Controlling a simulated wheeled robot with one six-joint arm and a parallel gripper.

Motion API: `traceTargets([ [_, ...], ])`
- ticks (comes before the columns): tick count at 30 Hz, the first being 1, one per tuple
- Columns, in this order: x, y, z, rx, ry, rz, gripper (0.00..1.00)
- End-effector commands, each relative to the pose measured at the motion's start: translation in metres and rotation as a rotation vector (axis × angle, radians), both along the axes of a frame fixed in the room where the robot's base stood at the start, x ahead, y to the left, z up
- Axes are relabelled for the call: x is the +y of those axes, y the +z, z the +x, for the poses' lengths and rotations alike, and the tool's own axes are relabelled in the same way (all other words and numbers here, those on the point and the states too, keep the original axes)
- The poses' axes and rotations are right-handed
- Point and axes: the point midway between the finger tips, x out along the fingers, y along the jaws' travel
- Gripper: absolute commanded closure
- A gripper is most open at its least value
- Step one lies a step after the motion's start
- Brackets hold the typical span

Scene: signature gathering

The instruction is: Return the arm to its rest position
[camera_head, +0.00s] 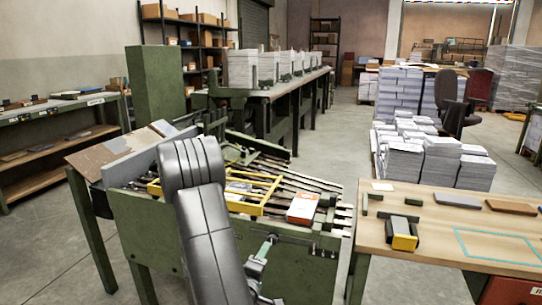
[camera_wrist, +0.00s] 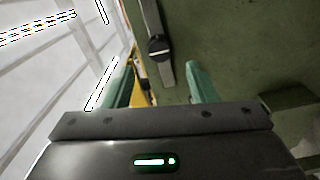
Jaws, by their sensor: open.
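My gripper (camera_wrist: 160,88) shows in the wrist view with its two teal fingers apart, and nothing is held between them. A grey metal bar with a round dark knob (camera_wrist: 158,48) lies ahead of the gap between the fingers, against a green panel (camera_wrist: 220,45). I cannot tell how far the fingertips are from it. In the head view my dark grey arm (camera_head: 205,215) reaches across the front of the green machine (camera_head: 150,225).
An orange-and-white block (camera_head: 302,208) sits on the machine beside a yellow frame (camera_head: 255,190). A wooden table (camera_head: 440,235) with a yellow-and-black tool (camera_head: 403,235) stands close on the right. Paper stacks (camera_head: 440,160) stand behind it. Open floor (camera_head: 45,245) shows at left.

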Motion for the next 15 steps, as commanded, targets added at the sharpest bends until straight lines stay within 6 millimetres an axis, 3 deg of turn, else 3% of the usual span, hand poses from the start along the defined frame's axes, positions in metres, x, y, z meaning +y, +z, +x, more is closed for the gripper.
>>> traceTargets([
  [7,-0.014,0.000,0.041,-0.002,-0.004,0.002,0.48],
  [15,-0.020,0.000,0.060,-0.001,-0.001,0.000,0.48],
])
